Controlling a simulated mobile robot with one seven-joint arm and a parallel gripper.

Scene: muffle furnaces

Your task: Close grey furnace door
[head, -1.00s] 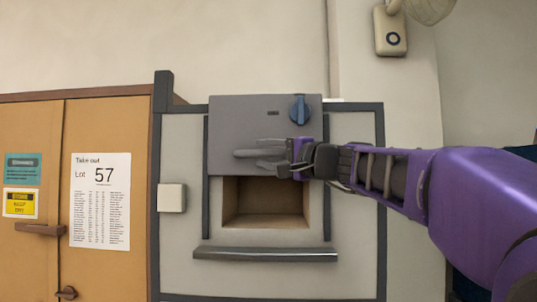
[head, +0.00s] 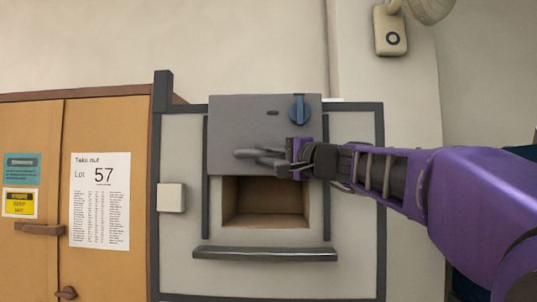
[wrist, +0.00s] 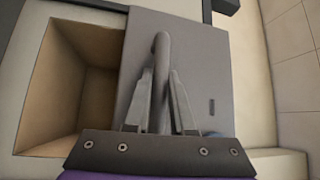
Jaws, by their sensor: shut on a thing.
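The grey furnace door (head: 240,120) is a flat panel raised above the furnace opening (head: 265,203), which shows a tan, empty-looking chamber. A blue knob (head: 298,109) sits on the door's upper right. My gripper (head: 270,157) reaches in from the right and is shut on the door's bar handle (head: 243,154) near its lower edge. In the wrist view, the two fingers (wrist: 160,100) close around the handle (wrist: 161,50) against the grey door (wrist: 205,70), with the open chamber (wrist: 70,85) on the left. The fingers hide part of the handle.
A grey ledge (head: 265,254) juts out below the opening. A white box (head: 171,198) is on the furnace frame's left. A wooden cabinet (head: 30,135) with a "Lot 57" sheet (head: 101,202) stands at left. A wall device (head: 390,32) is at upper right.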

